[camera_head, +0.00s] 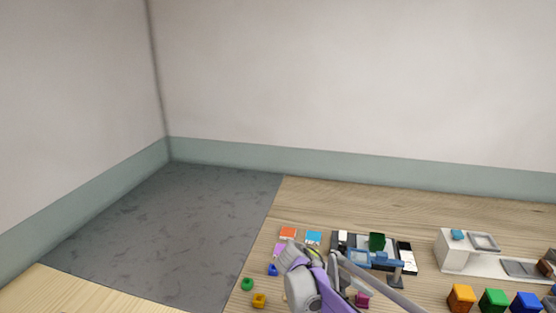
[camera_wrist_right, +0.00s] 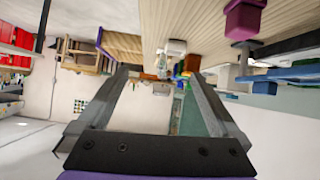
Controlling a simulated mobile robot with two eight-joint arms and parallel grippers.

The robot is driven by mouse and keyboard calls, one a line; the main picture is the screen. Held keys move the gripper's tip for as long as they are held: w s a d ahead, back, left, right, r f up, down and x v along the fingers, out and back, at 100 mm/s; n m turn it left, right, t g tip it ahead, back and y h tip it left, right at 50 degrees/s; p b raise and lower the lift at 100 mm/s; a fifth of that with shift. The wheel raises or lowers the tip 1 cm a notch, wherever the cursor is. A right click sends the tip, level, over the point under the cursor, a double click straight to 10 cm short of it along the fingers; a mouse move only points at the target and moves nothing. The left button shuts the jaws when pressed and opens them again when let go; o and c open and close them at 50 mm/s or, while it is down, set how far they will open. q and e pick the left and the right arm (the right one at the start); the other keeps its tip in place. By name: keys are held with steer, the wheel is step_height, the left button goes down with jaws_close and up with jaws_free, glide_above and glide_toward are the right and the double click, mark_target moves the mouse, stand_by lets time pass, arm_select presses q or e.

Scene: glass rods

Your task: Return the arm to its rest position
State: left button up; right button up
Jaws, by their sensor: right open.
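My right gripper (camera_wrist_right: 157,76) is open in the right wrist view, its two grey fingers spread apart with nothing held between them. The wrist view is turned so that the wooden tabletop shows at the top. In the head view a purple and grey arm part (camera_head: 309,283) of mine stands over the front of the table (camera_head: 418,212) and hides some of it. I cannot make out the fingertips there. My left gripper is in neither view.
A dark tray (camera_head: 408,244) with a green block (camera_head: 377,241) lies beside the arm. Small coloured pieces lie left of it. A white stand (camera_head: 455,256) and orange (camera_head: 461,297), green and blue blocks are at right. The grey floor area (camera_head: 190,225) at left is clear.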

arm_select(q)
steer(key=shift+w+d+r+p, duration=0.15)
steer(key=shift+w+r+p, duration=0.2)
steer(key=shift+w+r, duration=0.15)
arm_select(e)
steer(key=s+a+f+n+t+y, duration=0.2)
steer(key=s+n+t+y, duration=0.2)
steer(key=s+n, duration=0.5)
steer(key=s+a+f+n+t+y, duration=0.2)
steer(key=s+f+n+t+y, duration=0.1)
steer(key=s+n+y, duration=0.4)
steer(key=s+n, duration=0.3)
steer(key=s, duration=0.2)
steer(key=shift+n+t, duration=0.3)
steer(key=shift+t, duration=0.1)
steer(key=shift+s+f, duration=0.1)
steer(key=shift+c, duration=0.2)
